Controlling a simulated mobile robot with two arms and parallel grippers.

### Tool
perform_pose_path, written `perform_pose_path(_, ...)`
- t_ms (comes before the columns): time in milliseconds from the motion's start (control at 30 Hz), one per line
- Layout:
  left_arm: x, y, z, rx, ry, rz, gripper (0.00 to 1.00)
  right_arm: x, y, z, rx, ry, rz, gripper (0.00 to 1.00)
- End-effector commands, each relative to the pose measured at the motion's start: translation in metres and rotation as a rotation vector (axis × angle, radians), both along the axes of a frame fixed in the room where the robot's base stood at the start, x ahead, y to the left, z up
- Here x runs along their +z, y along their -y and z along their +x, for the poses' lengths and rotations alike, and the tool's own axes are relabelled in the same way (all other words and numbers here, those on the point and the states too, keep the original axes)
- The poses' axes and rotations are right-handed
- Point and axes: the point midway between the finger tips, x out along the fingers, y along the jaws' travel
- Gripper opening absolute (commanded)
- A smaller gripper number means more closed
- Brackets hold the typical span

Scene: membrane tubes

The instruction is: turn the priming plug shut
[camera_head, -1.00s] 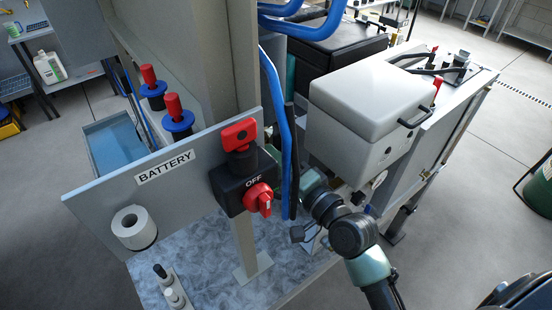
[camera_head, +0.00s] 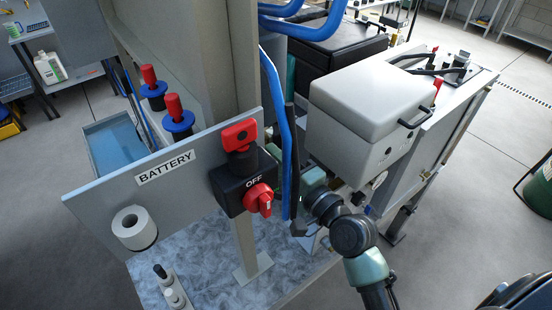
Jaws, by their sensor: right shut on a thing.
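My right arm comes in from the lower right and reaches behind the grey battery panel (camera_head: 95,205). My right gripper (camera_head: 308,184) is partly seen low between the blue hose and the white-grey box. Its fingertips are hidden behind the hose and the switch block. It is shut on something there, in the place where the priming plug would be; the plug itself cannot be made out. How far the plug is turned cannot be seen. My left gripper is not in view.
A black switch block (camera_head: 229,190) marked OFF, with a red key and red knob (camera_head: 262,198), stands close left of my gripper. A blue hose (camera_head: 273,95) and black hose run down beside it. The white-grey box (camera_head: 365,105) stands right. Open floor lies at lower right.

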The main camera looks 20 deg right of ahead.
Motion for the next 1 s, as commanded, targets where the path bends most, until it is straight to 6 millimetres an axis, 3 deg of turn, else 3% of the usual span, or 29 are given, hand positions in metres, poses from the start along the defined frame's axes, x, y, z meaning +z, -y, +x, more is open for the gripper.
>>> perform_pose_path(67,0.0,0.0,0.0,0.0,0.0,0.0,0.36,0.002,0.0,0.0,-0.001,0.003,0.002,0.0)
perform_pose_path(100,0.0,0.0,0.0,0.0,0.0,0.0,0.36,0.002,0.0,0.0,-0.001,0.003,0.002,0.35)
perform_pose_path(167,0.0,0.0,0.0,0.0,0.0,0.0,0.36,0.001,0.0,0.0,0.0,0.003,0.002,0.48)
perform_pose_path(567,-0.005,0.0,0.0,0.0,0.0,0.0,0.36,-0.002,0.003,-0.007,-0.001,0.001,-0.001,0.48)
perform_pose_path(1000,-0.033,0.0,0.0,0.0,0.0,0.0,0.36,-0.002,0.025,-0.068,0.0,0.001,-0.001,0.48)
